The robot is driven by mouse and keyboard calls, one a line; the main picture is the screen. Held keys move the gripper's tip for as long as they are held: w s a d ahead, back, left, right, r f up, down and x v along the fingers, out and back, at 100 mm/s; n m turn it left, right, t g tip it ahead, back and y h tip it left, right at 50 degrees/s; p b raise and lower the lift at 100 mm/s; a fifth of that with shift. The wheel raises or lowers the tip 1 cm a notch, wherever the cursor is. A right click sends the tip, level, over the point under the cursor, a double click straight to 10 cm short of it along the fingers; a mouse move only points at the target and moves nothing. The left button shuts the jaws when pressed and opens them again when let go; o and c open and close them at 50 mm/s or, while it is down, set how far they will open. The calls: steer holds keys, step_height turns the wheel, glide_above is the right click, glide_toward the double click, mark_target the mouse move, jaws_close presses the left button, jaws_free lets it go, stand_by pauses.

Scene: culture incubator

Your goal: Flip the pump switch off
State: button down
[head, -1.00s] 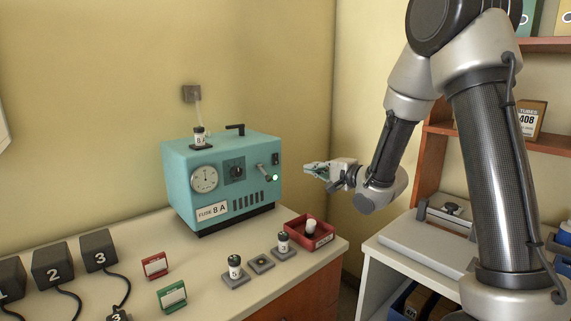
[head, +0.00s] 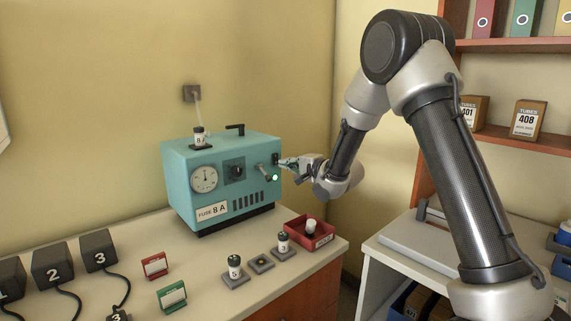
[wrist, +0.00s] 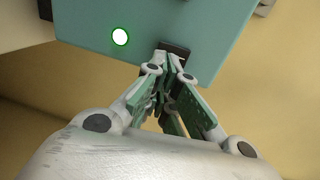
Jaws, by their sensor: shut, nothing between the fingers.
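The teal machine (head: 215,165) stands on the bench, with a gauge, a dial and a light-coloured lever on its front. A small black switch plate (head: 276,158) sits near the right edge of the front; it looks like the pump switch. It also shows in the wrist view (wrist: 176,49), partly hidden by my fingers. The green lamp (head: 275,177) below it is lit, and shows bright in the wrist view (wrist: 120,36). My gripper (head: 284,163) is shut and empty, its fingertips at the switch plate. I cannot tell whether they touch or which way the switch is set.
A red tray (head: 294,231) with a white-capped item stands on the bench below my gripper. Vials on dark bases (head: 235,275) and red and green cards (head: 155,267) are in front. Black numbered blocks (head: 52,264) are at left.

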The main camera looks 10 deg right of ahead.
steer(key=shift+x, duration=0.85)
steer(key=shift+a, duration=0.1)
steer(key=shift+w+a+f, duration=0.1)
steer(key=shift+w, duration=0.1)
